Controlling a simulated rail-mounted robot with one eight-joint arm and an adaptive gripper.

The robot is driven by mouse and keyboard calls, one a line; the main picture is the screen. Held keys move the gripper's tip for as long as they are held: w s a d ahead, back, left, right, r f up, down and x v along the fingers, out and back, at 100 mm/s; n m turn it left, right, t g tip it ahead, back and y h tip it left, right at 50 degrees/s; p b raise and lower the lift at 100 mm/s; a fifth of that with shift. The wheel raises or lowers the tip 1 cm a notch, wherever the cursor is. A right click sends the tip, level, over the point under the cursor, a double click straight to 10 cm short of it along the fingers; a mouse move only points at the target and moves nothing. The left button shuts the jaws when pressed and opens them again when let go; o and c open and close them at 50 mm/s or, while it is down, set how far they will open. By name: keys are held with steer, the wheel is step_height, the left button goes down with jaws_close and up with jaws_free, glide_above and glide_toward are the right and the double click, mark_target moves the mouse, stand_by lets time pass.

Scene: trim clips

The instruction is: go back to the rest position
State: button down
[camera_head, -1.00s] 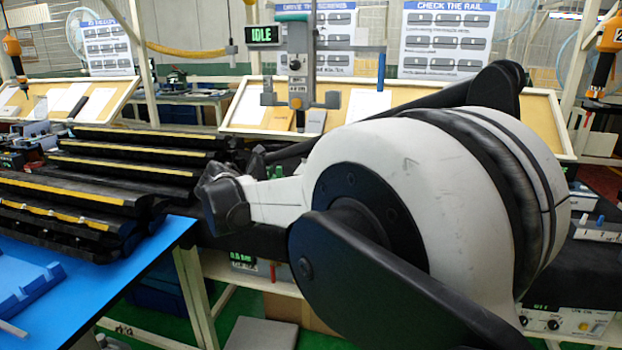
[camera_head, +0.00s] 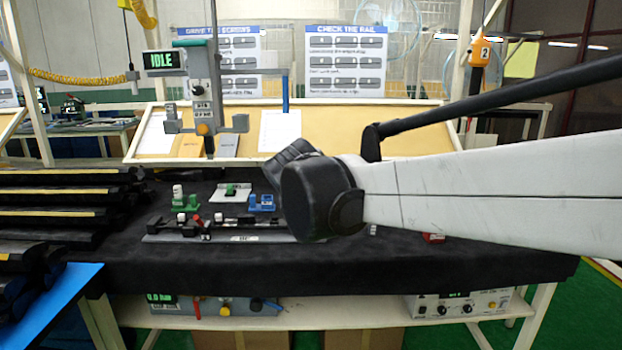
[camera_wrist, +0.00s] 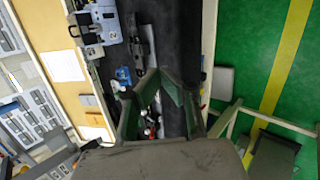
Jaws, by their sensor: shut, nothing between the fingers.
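My gripper (camera_wrist: 160,76) shows in the wrist view with its two dark green fingers closed together at the tips and nothing between them. It hangs over the black-covered workbench, seen from above at a tilt. In the head view my white arm link reaches in from the right and ends in a black joint in front of the bench. I cannot make out the fingers there. The black workbench (camera_head: 420,262) carries a grey fixture plate (camera_head: 220,237) with small parts. My arm hides part of the bench top.
Black rails with yellow strips (camera_head: 60,192) are stacked at left, beside a blue table (camera_head: 70,290). A grey-green tool stand (camera_head: 205,95) rises behind the bench near an IDLE display (camera_head: 164,60). An orange hanging tool (camera_head: 480,52) is at upper right. Green floor is open at right.

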steer(key=s+d+f+m+g, duration=0.1)
steer(key=s+d+f+m, duration=0.2)
steer(key=s+d+m, duration=0.95)
steer(key=s+d+f+m, duration=0.3)
steer(key=s, duration=0.4)
steer(key=s+d+f+m+y, duration=0.1)
steer(key=s+d+f+m, duration=0.2)
steer(key=s, duration=0.5)
steer(key=shift+d+f+g, duration=0.3)
steer(key=shift+d+f, duration=0.3)
